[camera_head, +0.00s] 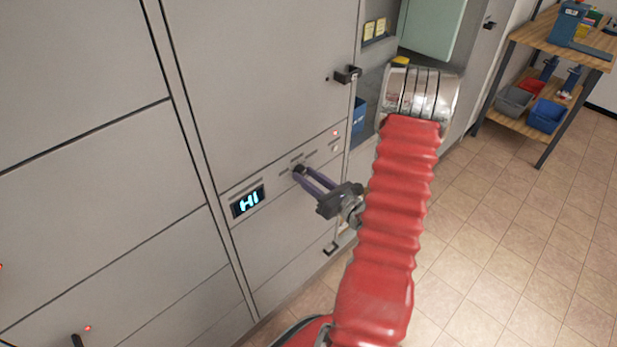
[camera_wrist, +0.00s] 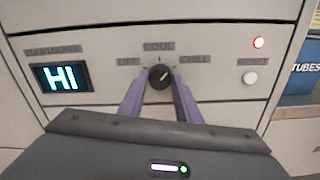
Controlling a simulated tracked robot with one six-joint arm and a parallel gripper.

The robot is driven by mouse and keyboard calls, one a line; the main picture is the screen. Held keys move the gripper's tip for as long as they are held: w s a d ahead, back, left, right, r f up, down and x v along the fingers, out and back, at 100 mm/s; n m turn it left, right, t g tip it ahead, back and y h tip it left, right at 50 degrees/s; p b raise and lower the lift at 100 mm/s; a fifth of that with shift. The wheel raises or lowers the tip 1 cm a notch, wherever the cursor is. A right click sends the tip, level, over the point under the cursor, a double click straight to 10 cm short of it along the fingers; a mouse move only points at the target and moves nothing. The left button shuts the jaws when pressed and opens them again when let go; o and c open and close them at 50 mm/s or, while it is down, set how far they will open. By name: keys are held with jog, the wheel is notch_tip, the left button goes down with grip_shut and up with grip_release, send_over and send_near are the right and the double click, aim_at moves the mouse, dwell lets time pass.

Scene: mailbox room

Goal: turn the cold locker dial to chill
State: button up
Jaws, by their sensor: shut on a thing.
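The cold locker dial (camera_wrist: 160,76) is a small dark round knob on the grey panel. Labels above it appear to read OFF at left, COOL at the top and CHILL at right. A light mark on the knob seems to point up and right, toward CHILL. My gripper (camera_head: 300,173) reaches the panel from the right in the head view. In the wrist view its two purple fingers come up from below to either side of the knob, shut on it. In the head view the fingertips hide most of the knob.
A display (camera_wrist: 61,77) left of the dial reads HI. A lit red lamp (camera_wrist: 258,43) and a white button (camera_wrist: 250,78) are at right. A dark door handle (camera_head: 347,75) juts out above the panel. A wooden shelf bench (camera_head: 560,40) stands far right, with open tiled floor before it.

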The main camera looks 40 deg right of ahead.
jog(key=shift+f+m, duration=0.15)
jog(key=shift+m, duration=1.85)
jog(key=o, duration=1.1)
jog(key=shift+c, duration=0.2)
jog(key=shift+s, duration=0.15)
jog(key=s, duration=1.3)
jog(key=shift+s+d, duration=0.2)
jog(key=shift+s, duration=0.05)
